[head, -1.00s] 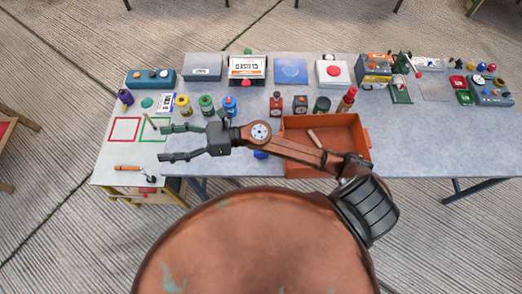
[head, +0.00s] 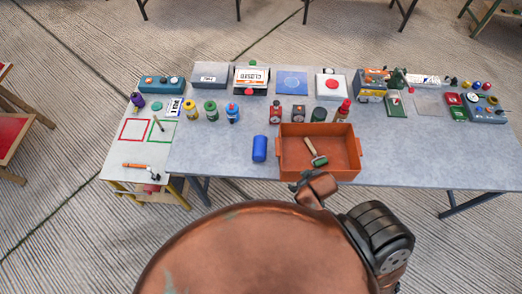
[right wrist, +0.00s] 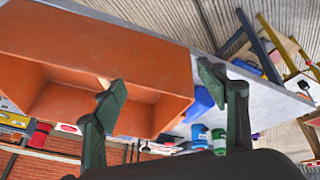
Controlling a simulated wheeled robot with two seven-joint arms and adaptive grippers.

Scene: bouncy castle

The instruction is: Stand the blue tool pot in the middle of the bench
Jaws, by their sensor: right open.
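The blue tool pot (head: 260,148) is on the bench (head: 225,165), just left of the orange tray. It looks like a plain cylinder lying on its side, its long axis running front to back; no open mouth shows. In the right wrist view the pot (right wrist: 199,103) shows partly, beyond the tray and behind a finger. My right gripper (right wrist: 165,82) is open and empty, its two dark green fingers wide apart. In the head view only the right wrist shows at the tray's front edge; the fingers are hard to make out. My left gripper is not in view.
The orange tray (head: 288,168) holds a green-headed roller (head: 315,153). Bottles and tins, such as a red bottle (head: 343,110), stand behind it. Boxes line the back. A side table (head: 122,160) with red and green squares adjoins at left. The bench right of the tray is clear.

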